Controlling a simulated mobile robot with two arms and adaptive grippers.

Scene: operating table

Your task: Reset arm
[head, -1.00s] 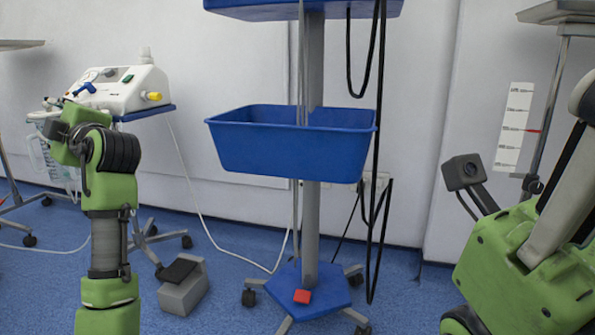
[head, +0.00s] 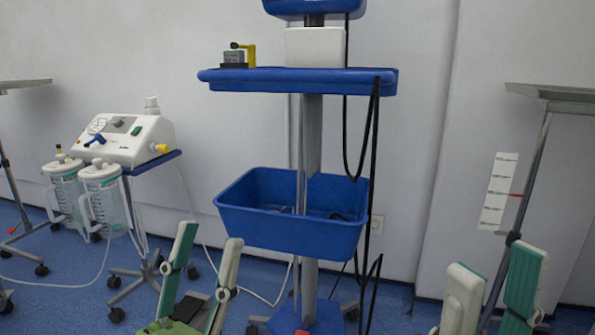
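My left gripper (head: 211,233) stands at the lower left of centre, in front of the blue-wheeled cart area. Its two white and teal fingers point up and are spread apart, with nothing between them. My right gripper (head: 498,258) is at the lower right. Its two fingers also point up, are spread apart and hold nothing. Only a little green of the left arm shows; the rest of both arms is below the picture.
A wheeled stand carries a blue shelf (head: 300,81) and a blue bin (head: 290,232) behind and between my grippers. A white machine (head: 130,140) with two clear canisters stands on a cart at left. A metal-topped stand (head: 553,94) is at right.

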